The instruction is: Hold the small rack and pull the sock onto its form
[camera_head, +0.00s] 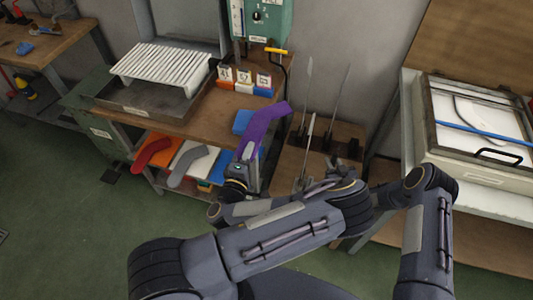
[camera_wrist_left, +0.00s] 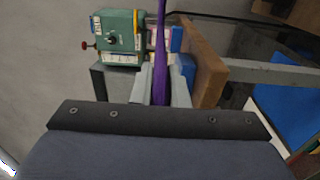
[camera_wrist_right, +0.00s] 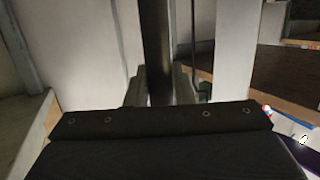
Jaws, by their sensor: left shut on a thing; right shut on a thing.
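A purple sock (camera_head: 262,124) hangs from my left gripper (camera_head: 244,158) in the head view, its far end reaching up and right. In the left wrist view the sock (camera_wrist_left: 160,60) runs as a narrow strip between the shut fingers (camera_wrist_left: 160,85). The small wooden rack (camera_head: 345,130) carries thin upright metal forms (camera_head: 308,75), bare where visible. My right gripper (camera_wrist_right: 158,90) is shut on a dark upright post (camera_wrist_right: 156,45), seemingly part of the rack.
A workbench (camera_head: 195,125) stands behind, with a white ribbed rack (camera_head: 160,65) in a tray and small labelled boxes (camera_head: 243,80). Red (camera_head: 152,152) and grey (camera_head: 187,167) socks lie on its lower shelf. A green machine (camera_head: 265,20) is at the back. A framed box (camera_head: 480,120) stands at right.

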